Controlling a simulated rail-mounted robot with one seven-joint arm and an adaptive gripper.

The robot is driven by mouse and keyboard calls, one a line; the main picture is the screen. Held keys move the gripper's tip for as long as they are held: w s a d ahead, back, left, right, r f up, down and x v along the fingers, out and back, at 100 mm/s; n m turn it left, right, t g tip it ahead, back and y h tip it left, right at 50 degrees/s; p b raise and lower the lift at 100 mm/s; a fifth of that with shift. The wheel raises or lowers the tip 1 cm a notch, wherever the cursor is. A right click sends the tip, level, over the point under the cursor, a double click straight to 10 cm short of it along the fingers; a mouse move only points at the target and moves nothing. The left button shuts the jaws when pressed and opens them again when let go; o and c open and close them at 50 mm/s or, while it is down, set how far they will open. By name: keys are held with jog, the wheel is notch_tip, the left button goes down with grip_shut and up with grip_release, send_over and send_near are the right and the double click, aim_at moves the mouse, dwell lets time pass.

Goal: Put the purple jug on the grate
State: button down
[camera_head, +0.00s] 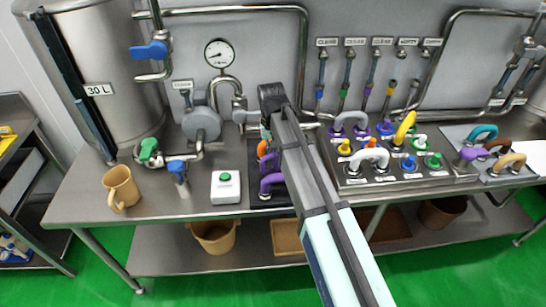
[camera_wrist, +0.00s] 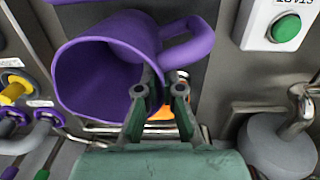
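The purple jug shows large in the wrist view (camera_wrist: 85,80), its mouth turned toward the camera and its handle toward the upper right. In the head view only parts of the purple jug (camera_head: 270,183) show, mostly hidden behind my arm. My gripper (camera_wrist: 160,80) has its fingers close together, one on each side of the jug's wall near the handle. It looks shut on that wall. Under the jug is a dark panel (camera_head: 258,200) in the counter. I cannot make out grate slats there. I cannot tell whether the jug touches the panel.
A white box with a green button (camera_head: 226,187) stands left of the panel; a tan jug (camera_head: 121,188) stands farther left. An orange part (camera_wrist: 160,113) shows just below the fingers. Right are coloured handles on a metal panel (camera_head: 345,185). Pipes and a gauge (camera_head: 219,54) line the back wall.

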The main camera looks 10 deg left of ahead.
jog(key=shift+f+p, duration=0.4)
jog(key=shift+f, duration=1.3)
jog(key=shift+f, duration=0.1)
jog(key=c, duration=1.3)
grip_release()
notch_tip(320, 180, up, 12)
jog(key=b, duration=0.3)
jog(key=shift+w+a+f, duration=0.1)
jog(key=shift+a+f, duration=0.05)
jog(key=shift+f, duration=0.1)
jog(key=o, duration=1.1)
jog(key=shift+r, duration=0.4)
